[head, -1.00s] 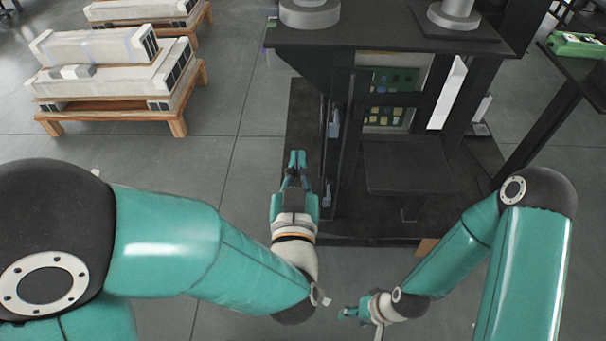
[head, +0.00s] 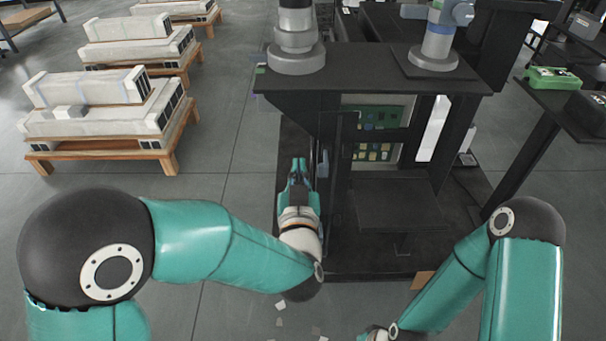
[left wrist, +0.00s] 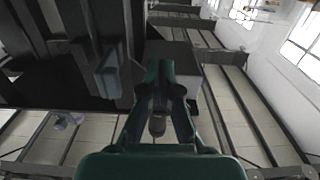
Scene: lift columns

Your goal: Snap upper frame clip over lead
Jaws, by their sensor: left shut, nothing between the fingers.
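My left gripper (head: 298,168) is shut and empty, just left of the dark frame's upright. A small grey-blue clip (head: 323,163) sits on that upright, just right of the fingertips and apart from them in the head view. In the left wrist view a grey-blue clip (left wrist: 109,74) stands out from the dark frame, left of the shut fingers (left wrist: 158,75). I cannot tell whether it is open or closed. The lead cannot be told apart from the dark upright. My right gripper (head: 374,334) is cut off by the bottom edge of the head view.
The dark machine frame (head: 360,75) has a flat top, circuit boards (head: 378,130) inside and a dark shelf (head: 400,205) in front. A side table (head: 565,105) with a green case (head: 553,78) stands right. Pallets (head: 105,150) with pale blocks stand left.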

